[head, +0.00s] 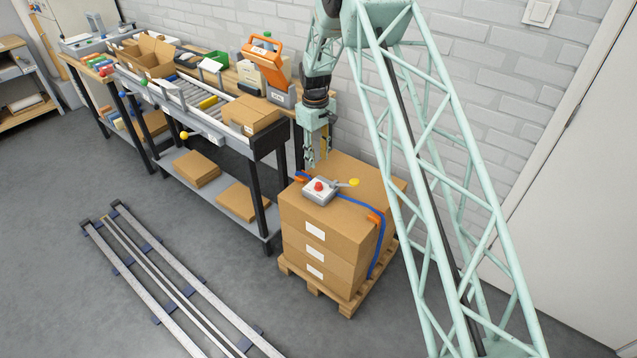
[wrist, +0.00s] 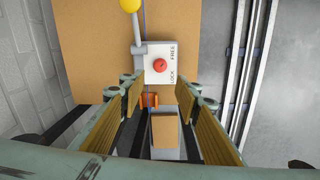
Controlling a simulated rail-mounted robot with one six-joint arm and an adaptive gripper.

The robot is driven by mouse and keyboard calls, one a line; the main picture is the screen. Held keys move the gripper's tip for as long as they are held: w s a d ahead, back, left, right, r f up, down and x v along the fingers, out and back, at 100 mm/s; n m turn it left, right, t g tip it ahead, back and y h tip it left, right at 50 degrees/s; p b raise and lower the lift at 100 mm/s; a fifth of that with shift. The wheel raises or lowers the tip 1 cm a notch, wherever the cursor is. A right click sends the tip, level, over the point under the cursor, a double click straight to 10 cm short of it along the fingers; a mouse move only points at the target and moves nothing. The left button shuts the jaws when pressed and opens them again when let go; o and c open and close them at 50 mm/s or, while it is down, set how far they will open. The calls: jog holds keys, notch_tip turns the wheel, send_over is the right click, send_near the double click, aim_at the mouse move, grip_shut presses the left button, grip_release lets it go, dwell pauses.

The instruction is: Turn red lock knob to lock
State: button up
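The red lock knob (head: 318,186) sits on a small light-grey box (head: 322,195) on top of a stack of cartons. In the wrist view the knob (wrist: 160,65) is a round red cap on the box's pale face (wrist: 165,52). A lever with a yellow ball (wrist: 130,5) rises from the box's side. My gripper (head: 318,161) points down above the cartons, close to the box. Its wood-coloured fingers (wrist: 159,95) are apart with nothing between the tips, and the knob lies beyond them.
A blue strap (head: 345,203) with orange clips crosses the carton stack (head: 325,235) on a wooden pallet (head: 345,304). A roller table (head: 265,137) with a carton (head: 252,115) stands to the left. Floor rails (head: 170,280) lie in front; the white brick wall is behind.

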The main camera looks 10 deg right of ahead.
aim_at(319, 184)
jog(key=shift+w+d+f+b, duration=0.1)
jog(key=shift+f+b, duration=0.4)
jog(key=shift+f, duration=2.9)
jog(key=shift+w+d+f+b, duration=0.1)
jog(key=shift+f+b, duration=0.35)
jog(key=shift+f, duration=2.95)
jog(key=shift+c, duration=0.5)
jog(key=c, duration=0.7)
